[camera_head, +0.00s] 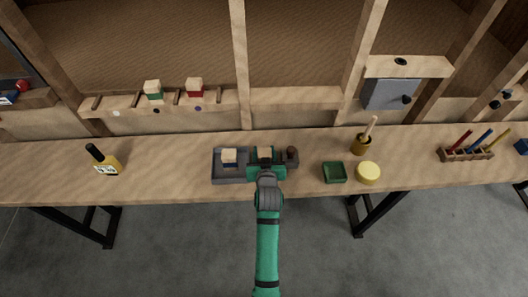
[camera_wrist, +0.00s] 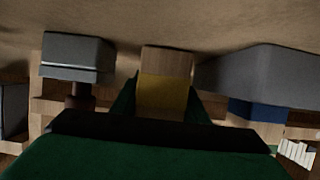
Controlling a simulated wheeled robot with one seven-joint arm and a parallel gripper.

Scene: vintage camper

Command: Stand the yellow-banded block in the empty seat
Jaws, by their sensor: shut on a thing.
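My gripper (camera_head: 265,166) is over the right part of the grey tray (camera_head: 218,177) on the bench. In the wrist view its green fingers are shut on the yellow-banded block (camera_wrist: 164,92), a pale wood block with a yellow band. The block's pale top (camera_head: 264,152) shows in the head view; whether its base touches the tray is hidden. A ledge (camera_head: 128,105) at the back wall has pegs dividing it into seats. A green-banded block (camera_head: 153,90) and a red-banded block (camera_head: 194,88) stand there. The seat left of the green-banded block, above a white dot (camera_head: 115,113), is empty.
A blue-banded block (camera_head: 229,157) is in the tray, left of my gripper. A dark mallet-like tool (camera_head: 291,157) stands close on the right.

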